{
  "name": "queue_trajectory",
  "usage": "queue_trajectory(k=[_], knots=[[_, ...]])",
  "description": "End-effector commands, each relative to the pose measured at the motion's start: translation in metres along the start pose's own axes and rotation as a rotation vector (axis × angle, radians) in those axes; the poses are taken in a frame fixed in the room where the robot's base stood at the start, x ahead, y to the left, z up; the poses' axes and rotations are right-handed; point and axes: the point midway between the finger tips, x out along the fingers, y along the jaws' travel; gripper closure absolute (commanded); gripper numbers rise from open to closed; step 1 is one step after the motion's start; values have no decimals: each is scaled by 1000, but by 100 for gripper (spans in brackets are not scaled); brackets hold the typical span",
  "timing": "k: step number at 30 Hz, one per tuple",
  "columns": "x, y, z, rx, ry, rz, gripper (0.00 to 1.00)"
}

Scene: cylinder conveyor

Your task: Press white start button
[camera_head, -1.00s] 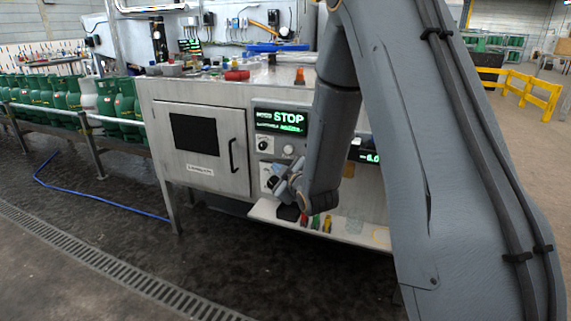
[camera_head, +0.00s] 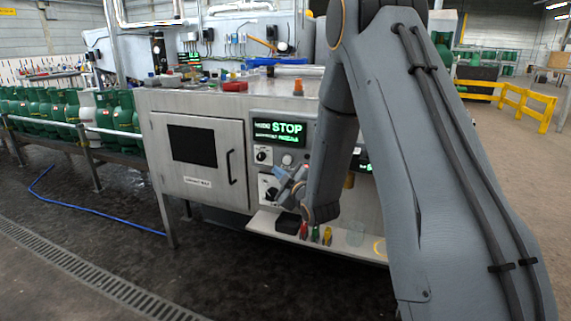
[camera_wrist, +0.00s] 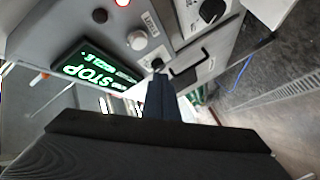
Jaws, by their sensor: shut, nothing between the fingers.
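The white start button (camera_head: 287,160) is a small round knob on the steel cabinet's control panel, just below the green-lit STOP display (camera_head: 279,131). The white button also shows in the wrist view (camera_wrist: 138,40), beside a small label I cannot read surely. My gripper (camera_head: 284,180) is shut and empty, a little below the button in the head view. In the wrist view the closed fingertips (camera_wrist: 158,72) are below and right of the button. They appear apart from it. Part of the panel's right side is hidden behind my arm.
Another dial is partly behind my gripper. A shelf (camera_head: 345,242) below holds small coloured items. A cabinet door (camera_head: 200,182) is at left.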

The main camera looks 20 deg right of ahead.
Motion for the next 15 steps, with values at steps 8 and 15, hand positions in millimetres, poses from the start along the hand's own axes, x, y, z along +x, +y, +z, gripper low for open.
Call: queue_trajectory(k=[8,15], knots=[[24,18,19,0,-1,2,100],[34,25,25,0,-1,0,100]])
